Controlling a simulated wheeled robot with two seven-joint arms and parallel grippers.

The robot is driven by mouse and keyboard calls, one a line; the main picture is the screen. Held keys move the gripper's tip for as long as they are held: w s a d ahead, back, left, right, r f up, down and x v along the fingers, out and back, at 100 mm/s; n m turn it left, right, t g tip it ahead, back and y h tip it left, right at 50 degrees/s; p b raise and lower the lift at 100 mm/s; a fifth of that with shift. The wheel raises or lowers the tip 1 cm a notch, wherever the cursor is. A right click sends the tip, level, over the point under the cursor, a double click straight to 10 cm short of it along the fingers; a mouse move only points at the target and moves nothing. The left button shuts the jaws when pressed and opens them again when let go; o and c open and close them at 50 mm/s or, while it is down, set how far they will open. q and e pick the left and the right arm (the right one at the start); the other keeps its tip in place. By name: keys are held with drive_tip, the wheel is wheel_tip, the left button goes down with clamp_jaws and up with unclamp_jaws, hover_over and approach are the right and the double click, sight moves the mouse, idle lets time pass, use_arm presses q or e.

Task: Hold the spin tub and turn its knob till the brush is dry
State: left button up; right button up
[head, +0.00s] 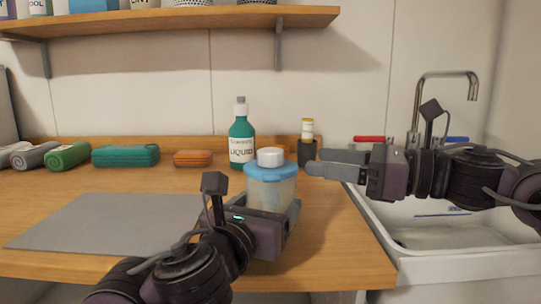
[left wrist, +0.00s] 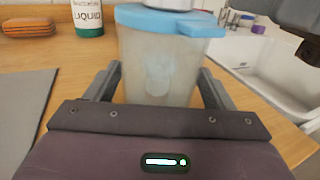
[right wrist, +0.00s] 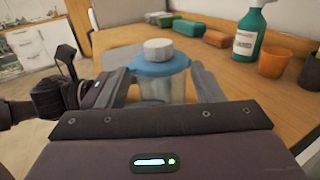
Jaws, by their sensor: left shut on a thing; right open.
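The spin tub (head: 270,193) is a cloudy clear cup with a blue lid, standing upright on the wooden counter. Its white knob (head: 270,157) sits on top of the lid. My left gripper (left wrist: 160,80) is shut around the tub's body, one finger on each side. A pale blurred shape shows inside the tub in the left wrist view; I cannot tell if it is the brush. My right gripper (head: 318,163) is open and empty, to the right of the knob and apart from it. In the right wrist view the knob (right wrist: 158,50) lies ahead between the fingers.
A green liquid bottle (head: 242,140) stands behind the tub. A dark cup (head: 307,151) with a white and yellow item is to its right. A grey mat (head: 110,223) lies left. The sink (head: 440,232) with its faucet is at the right. Towels and cases line the back.

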sight(283, 157)
drive_tip(key=x, duration=1)
drive_tip(key=shift+s+a, duration=0.1)
drive_tip(key=c, duration=1)
